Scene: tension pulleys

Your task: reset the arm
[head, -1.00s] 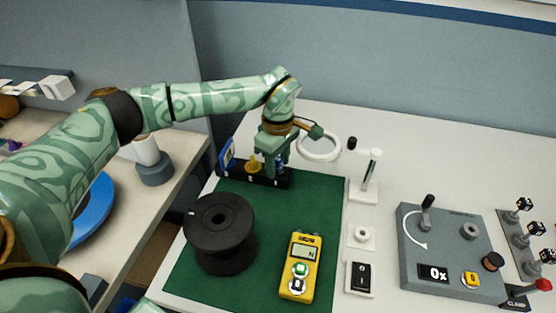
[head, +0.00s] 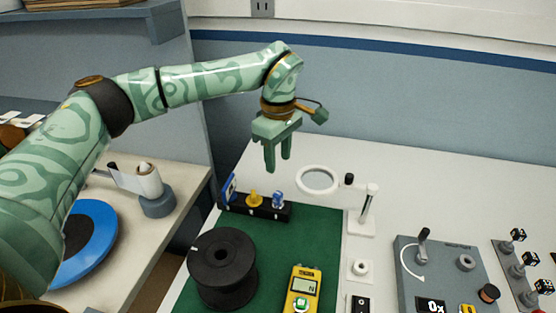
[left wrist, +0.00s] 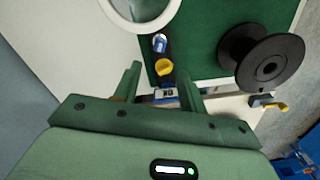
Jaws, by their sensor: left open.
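My left gripper (head: 278,160) hangs in the air in the head view, fingers pointing down, open with nothing between them. It is above and behind the black rack (head: 262,210) at the back edge of the green mat (head: 315,228). The rack holds a blue piece (head: 230,187), a yellow piece (head: 254,196) and a blue-and-white piece (head: 278,199). In the left wrist view the fingers (left wrist: 158,85) are spread apart, with the yellow piece (left wrist: 164,67) and the blue-and-white piece (left wrist: 159,43) beyond them. My right gripper is not in view.
A black spool (head: 222,266) and a yellow meter (head: 302,290) are on the mat. A ring magnifier (head: 317,180) on a white stand (head: 361,218) is right of the rack. A grey crank box (head: 445,275) stands further right. The white table behind is clear.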

